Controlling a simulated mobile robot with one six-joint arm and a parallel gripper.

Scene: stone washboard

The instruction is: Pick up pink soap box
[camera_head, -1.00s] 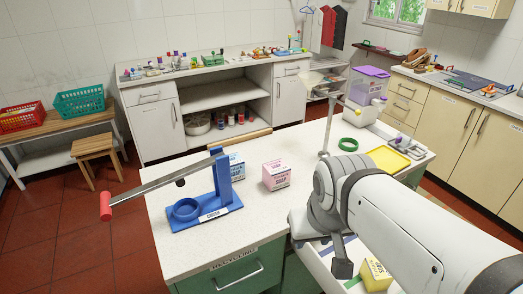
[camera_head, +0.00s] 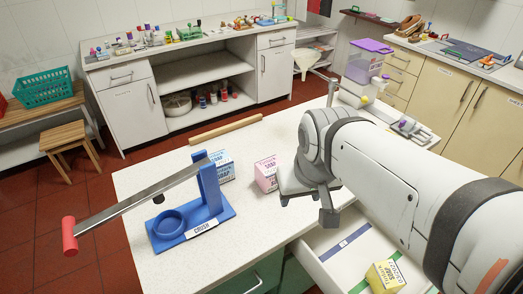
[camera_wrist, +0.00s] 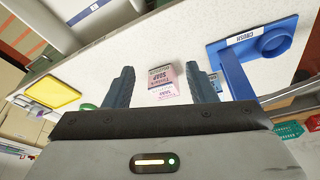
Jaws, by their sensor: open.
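The pink soap box (camera_head: 266,172) stands on the white speckled counter (camera_head: 160,200), right of the blue crusher stand. In the head view my gripper (camera_head: 308,200) is just right of the box and hides part of its right side. In the wrist view the pink soap box (camera_wrist: 162,84) shows between the two dark fingers of my gripper (camera_wrist: 160,85), a little beyond them. The fingers are apart with nothing gripped. I cannot tell how high they are above the counter.
A blue crusher (camera_head: 195,205) with a long red-tipped lever stands left of the box. A blue-and-white soap box (camera_head: 222,165) is close behind it. A yellow soap box (camera_head: 386,276) lies in the open drawer (camera_head: 345,250) below. In the wrist view a yellow tray (camera_wrist: 52,93) lies left.

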